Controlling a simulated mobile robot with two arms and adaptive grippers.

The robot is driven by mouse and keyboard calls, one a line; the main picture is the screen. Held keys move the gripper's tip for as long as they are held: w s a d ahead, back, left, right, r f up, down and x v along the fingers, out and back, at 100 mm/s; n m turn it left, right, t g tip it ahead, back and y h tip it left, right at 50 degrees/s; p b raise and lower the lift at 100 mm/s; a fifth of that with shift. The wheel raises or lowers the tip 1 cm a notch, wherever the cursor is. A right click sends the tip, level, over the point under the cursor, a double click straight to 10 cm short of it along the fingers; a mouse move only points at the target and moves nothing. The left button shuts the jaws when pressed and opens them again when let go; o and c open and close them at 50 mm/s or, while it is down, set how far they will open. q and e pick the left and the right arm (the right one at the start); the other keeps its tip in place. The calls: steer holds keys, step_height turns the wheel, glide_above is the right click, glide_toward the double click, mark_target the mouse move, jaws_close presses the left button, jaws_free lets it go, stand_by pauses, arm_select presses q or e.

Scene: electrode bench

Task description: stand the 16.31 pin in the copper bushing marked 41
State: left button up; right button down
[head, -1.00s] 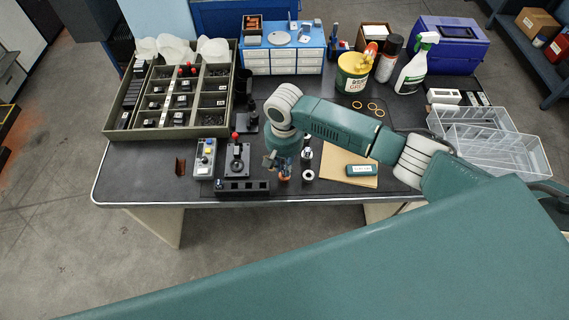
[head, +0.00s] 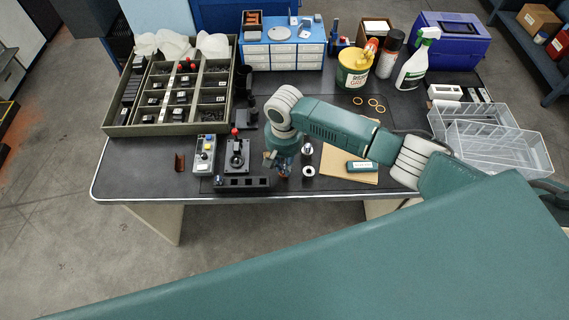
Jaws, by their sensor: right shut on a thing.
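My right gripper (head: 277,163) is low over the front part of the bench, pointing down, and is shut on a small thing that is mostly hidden. It looks like the pin, but no marking can be read. A small copper-coloured piece (head: 284,172), perhaps the bushing, shows right at the fingertips. I cannot tell whether the held thing is in it, touching it or above it. The number 41 cannot be read. My left gripper is out of view.
A black block with square openings (head: 241,184) and a joystick box (head: 237,156) lie left of the gripper. A pale ring (head: 308,171) and a small upright part (head: 307,149) stand close on its right.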

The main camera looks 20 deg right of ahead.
steer(key=c, duration=1.6)
jaws_free()
step_height(320, 180, up, 12)
